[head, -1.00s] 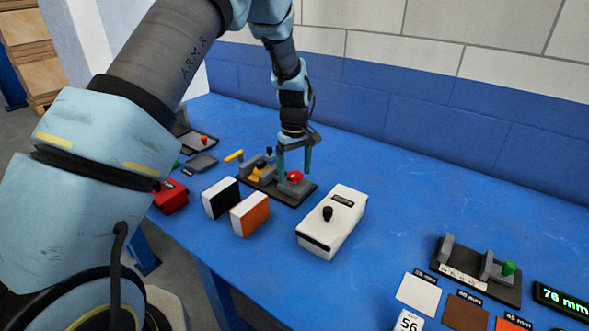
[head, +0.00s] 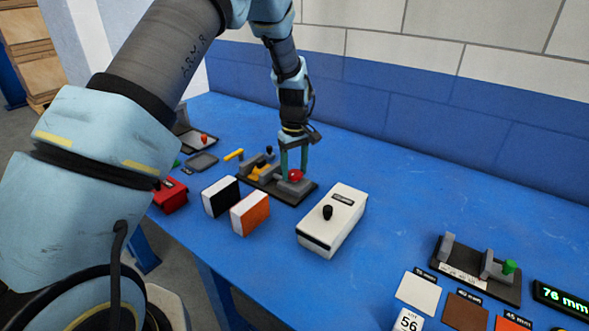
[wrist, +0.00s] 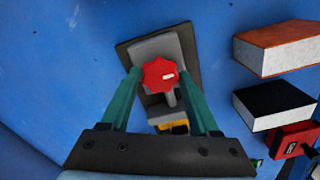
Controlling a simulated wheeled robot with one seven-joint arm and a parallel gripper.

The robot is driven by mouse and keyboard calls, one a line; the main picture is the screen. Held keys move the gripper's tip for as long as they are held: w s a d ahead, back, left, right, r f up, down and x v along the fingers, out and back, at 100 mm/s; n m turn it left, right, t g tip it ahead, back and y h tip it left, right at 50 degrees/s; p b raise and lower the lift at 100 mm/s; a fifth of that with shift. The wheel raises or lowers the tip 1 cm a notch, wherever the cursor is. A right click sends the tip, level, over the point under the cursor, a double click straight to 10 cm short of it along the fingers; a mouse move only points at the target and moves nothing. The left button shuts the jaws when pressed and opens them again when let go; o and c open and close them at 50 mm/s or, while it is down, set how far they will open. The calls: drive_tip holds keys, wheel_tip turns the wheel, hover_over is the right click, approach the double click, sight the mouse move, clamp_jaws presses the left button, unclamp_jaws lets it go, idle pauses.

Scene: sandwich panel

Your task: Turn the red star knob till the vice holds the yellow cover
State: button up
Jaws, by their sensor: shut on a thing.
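The red star knob (head: 296,175) sits on the grey block of the vice (head: 307,188) on the blue bench. My gripper (head: 294,174) points down over it, with its two green fingers shut on opposite sides of the knob. The wrist view shows the knob (wrist: 159,75) between the fingertips, with a white mark on its right side. The yellow cover (head: 258,172) is in the vice, left of the knob; it is partly hidden in the wrist view (wrist: 178,128). I cannot tell whether the jaws press on it.
A white box with a black knob (head: 345,205) stands right of the vice. A black-and-white block (head: 219,197) and an orange-and-white block (head: 250,214) stand in front. A red box (head: 171,196) lies left. A second fixture with a green knob (head: 509,267) is far right.

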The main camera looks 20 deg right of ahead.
drive_tip(key=m+b, duration=0.1)
drive_tip(key=m, duration=0.4)
drive_tip(key=shift+b, duration=0.4)
drive_tip(key=m, duration=0.6)
drive_tip(key=shift+m+b, duration=0.4)
drive_tip(key=m, duration=0.6)
drive_tip(key=m+p, duration=0.1)
drive_tip(key=m, duration=0.5)
drive_tip(key=o, duration=1.4)
drive_tip(key=shift+c, duration=0.2)
